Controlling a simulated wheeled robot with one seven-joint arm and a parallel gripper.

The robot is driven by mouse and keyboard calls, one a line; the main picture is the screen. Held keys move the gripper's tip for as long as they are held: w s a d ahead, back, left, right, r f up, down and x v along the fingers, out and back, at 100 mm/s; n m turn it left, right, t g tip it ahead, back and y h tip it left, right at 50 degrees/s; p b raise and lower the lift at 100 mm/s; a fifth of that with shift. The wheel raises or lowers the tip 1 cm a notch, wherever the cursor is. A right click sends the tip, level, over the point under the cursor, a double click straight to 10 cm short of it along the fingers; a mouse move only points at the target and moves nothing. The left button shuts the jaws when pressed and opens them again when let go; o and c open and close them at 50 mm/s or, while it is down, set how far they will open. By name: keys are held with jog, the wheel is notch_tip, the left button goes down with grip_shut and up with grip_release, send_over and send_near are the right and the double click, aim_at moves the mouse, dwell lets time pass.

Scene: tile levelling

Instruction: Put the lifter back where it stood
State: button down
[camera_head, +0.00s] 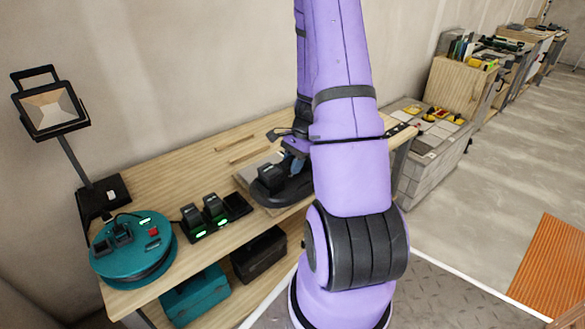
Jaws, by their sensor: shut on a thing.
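The lifter (268,180), a dark device with a wide rounded black base and a raised block on top, is on or just above a light grey slab on the workbench. Its right part is hidden behind my purple arm. My gripper (294,163) reaches down at the lifter from behind the arm and is shut on it. The fingertips are mostly hidden. I cannot tell whether the base touches the slab (245,176).
The wooden workbench (160,178) also holds a teal cable reel (134,262), a charger with lit batteries (208,216) and a work lamp (50,107). A teal case (195,293) and a dark case (259,254) are below. Tiled blocks (425,170) stand to the right.

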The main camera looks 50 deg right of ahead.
jog(key=shift+r, duration=1.4)
